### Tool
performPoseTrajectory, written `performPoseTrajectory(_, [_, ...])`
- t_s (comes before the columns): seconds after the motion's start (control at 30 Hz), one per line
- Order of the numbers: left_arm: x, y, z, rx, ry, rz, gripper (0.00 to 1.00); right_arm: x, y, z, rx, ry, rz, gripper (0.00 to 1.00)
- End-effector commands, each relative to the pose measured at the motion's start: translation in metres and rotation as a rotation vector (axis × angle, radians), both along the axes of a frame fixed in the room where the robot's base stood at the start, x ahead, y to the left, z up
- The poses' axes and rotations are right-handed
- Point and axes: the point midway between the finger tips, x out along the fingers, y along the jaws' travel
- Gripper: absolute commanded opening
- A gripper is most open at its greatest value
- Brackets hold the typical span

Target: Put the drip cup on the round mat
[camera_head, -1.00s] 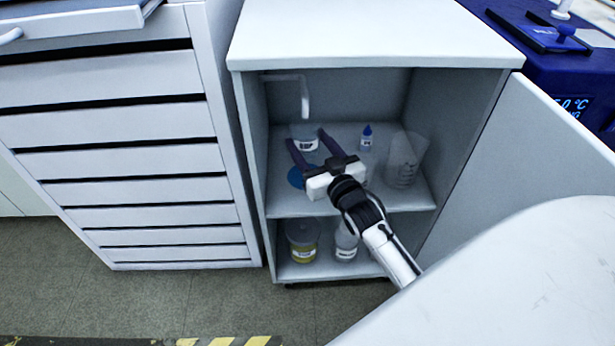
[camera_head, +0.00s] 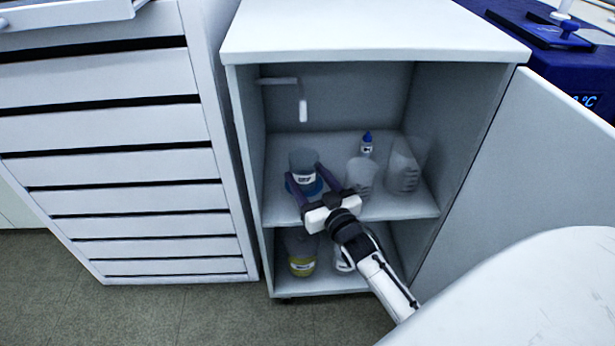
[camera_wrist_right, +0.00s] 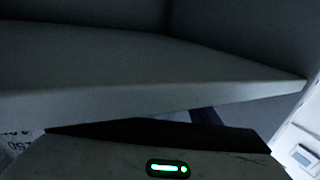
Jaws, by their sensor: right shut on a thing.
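The drip cup (camera_head: 303,162), a small translucent cup with a dark-marked white label, is upright on the upper shelf side of the open cabinet. My right gripper (camera_head: 305,178) is shut on it, with one dark finger on either side. The blue round mat (camera_head: 290,186) shows around the cup's lower part, mostly hidden by the cup and fingers. The cup is over the mat; I cannot tell whether its base touches. The right wrist view is dark and does not show the cup clearly. My left gripper is not in view.
A bent spout (camera_head: 303,108) hangs at the upper left inside the cabinet. A beaker (camera_head: 361,176), a larger beaker (camera_head: 404,172) and a blue-capped bottle (camera_head: 366,147) stand to the right. A yellow jar (camera_head: 302,263) is below. The open door (camera_head: 510,170) bounds the right side.

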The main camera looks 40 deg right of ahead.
Motion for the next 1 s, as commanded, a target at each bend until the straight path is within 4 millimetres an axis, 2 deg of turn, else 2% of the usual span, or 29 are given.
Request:
performPoseTrajectory(0.03, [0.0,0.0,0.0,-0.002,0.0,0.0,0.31,0.0,0.0,-0.001,0.0,0.0,0.0,0.6])
performPoseTrajectory(0.07, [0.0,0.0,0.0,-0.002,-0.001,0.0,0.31,0.0,0.0,-0.001,0.0,0.0,0.0,0.64])
performPoseTrajectory(0.43, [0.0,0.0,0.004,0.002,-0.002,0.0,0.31,-0.001,0.0,0.005,0.0,0.001,0.0,0.64])
performPoseTrajectory(0.6, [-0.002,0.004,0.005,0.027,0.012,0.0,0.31,-0.028,0.005,0.004,0.003,0.005,0.0,0.64])
performPoseTrajectory(0.8, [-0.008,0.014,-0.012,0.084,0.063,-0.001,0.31,-0.073,0.012,0.004,0.002,0.006,0.0,0.64])
performPoseTrajectory(1.0, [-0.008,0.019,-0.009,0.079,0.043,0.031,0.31,-0.105,0.017,0.004,0.001,0.003,0.0,0.64])
